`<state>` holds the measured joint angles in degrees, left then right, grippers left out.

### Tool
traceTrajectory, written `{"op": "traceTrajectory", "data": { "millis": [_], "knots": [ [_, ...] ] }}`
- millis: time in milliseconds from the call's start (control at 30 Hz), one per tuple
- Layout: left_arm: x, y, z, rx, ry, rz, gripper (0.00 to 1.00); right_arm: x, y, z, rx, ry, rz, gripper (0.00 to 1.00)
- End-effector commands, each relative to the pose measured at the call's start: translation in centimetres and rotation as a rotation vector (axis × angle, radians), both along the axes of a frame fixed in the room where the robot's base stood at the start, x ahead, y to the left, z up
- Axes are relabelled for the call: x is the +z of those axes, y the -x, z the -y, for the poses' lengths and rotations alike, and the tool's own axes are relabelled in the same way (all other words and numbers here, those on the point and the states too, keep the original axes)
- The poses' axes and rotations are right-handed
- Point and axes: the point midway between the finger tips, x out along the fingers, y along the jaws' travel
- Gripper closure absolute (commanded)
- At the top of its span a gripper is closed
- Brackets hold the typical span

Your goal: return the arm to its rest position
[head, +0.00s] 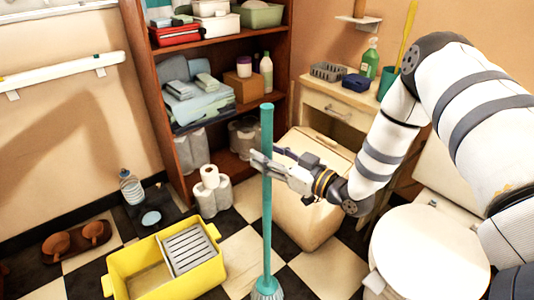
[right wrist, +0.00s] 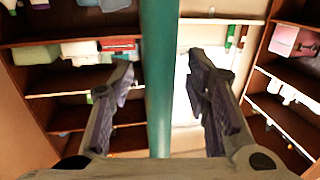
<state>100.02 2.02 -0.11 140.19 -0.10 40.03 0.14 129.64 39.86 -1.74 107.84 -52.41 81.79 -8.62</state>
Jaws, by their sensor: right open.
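My right gripper (head: 270,157) is extended in front of the shelves, at the upper part of a teal pole (head: 267,200). The pole stands upright on the floor and ends in a round teal brush head (head: 267,289). In the right wrist view the pole (right wrist: 158,80) runs between the two spread fingers (right wrist: 165,95), with a gap visible on each side. The gripper is open around the pole and not closed on it. My right arm comes in from the right side of the head view. My left gripper is not in view.
A yellow bucket (head: 205,285) stands on the checkered floor at the lower left. A cream bin (head: 310,215) is behind the gripper, and a toilet (head: 430,250) is below the arm. Paper rolls (head: 209,178) stand before the wooden shelf (head: 155,95). A green bottle (head: 370,58) sits on the cabinet.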

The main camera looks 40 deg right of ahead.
Motion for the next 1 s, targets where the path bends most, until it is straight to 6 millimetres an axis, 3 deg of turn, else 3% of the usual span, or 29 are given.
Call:
{"op": "traceTrajectory", "data": {
  "millis": [400, 700, 767, 867, 900, 967, 1000],
  "knots": [
    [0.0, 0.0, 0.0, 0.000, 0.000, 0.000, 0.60, 0.3, 9.6, 2.6, -0.002, -0.001, 0.000, 0.56],
    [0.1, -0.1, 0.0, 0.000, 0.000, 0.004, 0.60, -0.3, 10.9, 2.4, 0.001, 0.000, -0.033, 0.56],
    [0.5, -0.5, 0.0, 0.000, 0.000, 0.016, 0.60, -2.2, 11.1, 1.2, 0.002, 0.006, -0.143, 0.56],
    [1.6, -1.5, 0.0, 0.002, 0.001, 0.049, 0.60, -8.6, 13.8, -2.4, -0.008, 0.022, -0.496, 0.56],
    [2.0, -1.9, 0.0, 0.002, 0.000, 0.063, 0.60, -11.3, 16.3, -3.9, -0.019, 0.033, -0.662, 0.56],
    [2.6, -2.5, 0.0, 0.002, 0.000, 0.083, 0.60, -14.7, 20.9, -5.9, -0.042, 0.049, -0.899, 0.56],
    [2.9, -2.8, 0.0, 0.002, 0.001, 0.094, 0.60, -16.4, 24.4, -6.9, -0.060, 0.064, -1.047, 0.56]
  ]
}}
